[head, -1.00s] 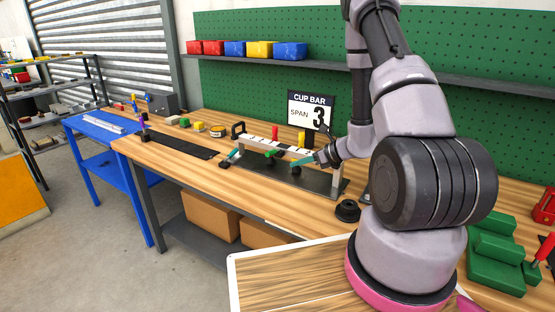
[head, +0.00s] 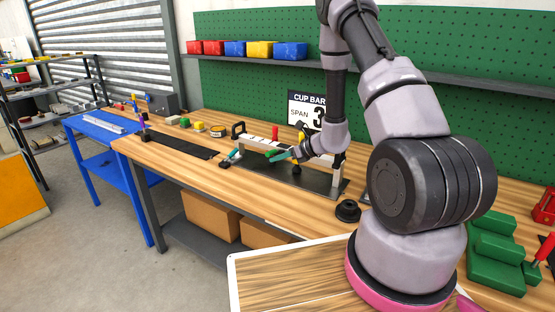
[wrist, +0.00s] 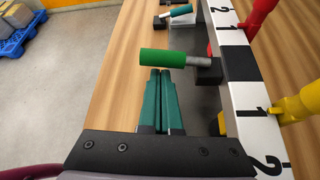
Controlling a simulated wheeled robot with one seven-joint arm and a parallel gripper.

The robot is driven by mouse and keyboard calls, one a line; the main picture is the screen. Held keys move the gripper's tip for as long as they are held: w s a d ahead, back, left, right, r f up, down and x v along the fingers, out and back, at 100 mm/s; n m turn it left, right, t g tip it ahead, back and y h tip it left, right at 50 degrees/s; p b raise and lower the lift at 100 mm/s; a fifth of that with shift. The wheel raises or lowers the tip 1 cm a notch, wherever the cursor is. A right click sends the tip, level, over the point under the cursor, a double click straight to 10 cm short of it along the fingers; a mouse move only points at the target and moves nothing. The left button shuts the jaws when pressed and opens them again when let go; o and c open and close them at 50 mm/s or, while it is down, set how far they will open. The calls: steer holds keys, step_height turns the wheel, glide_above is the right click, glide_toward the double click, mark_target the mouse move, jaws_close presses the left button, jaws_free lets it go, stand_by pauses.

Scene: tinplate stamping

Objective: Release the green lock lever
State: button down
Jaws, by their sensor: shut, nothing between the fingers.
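The green lock lever (wrist: 167,56) lies across the wrist view, with a bright green grip and a grey metal shaft running right to a dark block (wrist: 207,70) beside the bar. My gripper (wrist: 160,74) is shut and empty, its two teal fingers side by side. The fingertips are right at the near side of the green grip; I cannot tell if they touch it. In the head view my gripper (head: 276,157) is beside the striped bar (head: 262,143), and the green lever (head: 271,152) is partly hidden by the fingers.
A teal lever (wrist: 180,10) sits further along the bar. A red lever (wrist: 258,14) and a yellow lever (wrist: 298,105) are on the bar's other side. A sign (head: 305,108) stands behind. Bare wood bench (wrist: 115,85) lies left of my fingers.

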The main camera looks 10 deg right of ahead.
steer(key=shift+d+r+m+g+y, duration=0.1)
steer(key=shift+r+m+g+y, duration=0.3)
steer(key=shift+r+m+y, duration=0.15)
stand_by(0.6)
steer(key=shift+w+r+m+g+y, duration=0.15)
steer(key=shift+r+m+g+y, duration=0.2)
steer(key=shift+r+m, duration=0.15)
steer(key=shift+w+d+r+m+g+y, duration=0.4)
steer(key=shift+w+d+r+m+y, duration=0.45)
steer(key=shift+m, duration=0.3)
steer(key=shift+w+d+r+m+g+y, duration=0.35)
steer(key=shift+w+d+r+m+y, duration=0.3)
steer(key=shift+r+m+y, duration=0.4)
steer(key=shift+d, duration=0.15)
steer(key=v, duration=1)
steer(key=shift+s+d+r, duration=0.1)
steer(key=shift+d+r, duration=0.1)
steer(key=shift+d, duration=0.1)
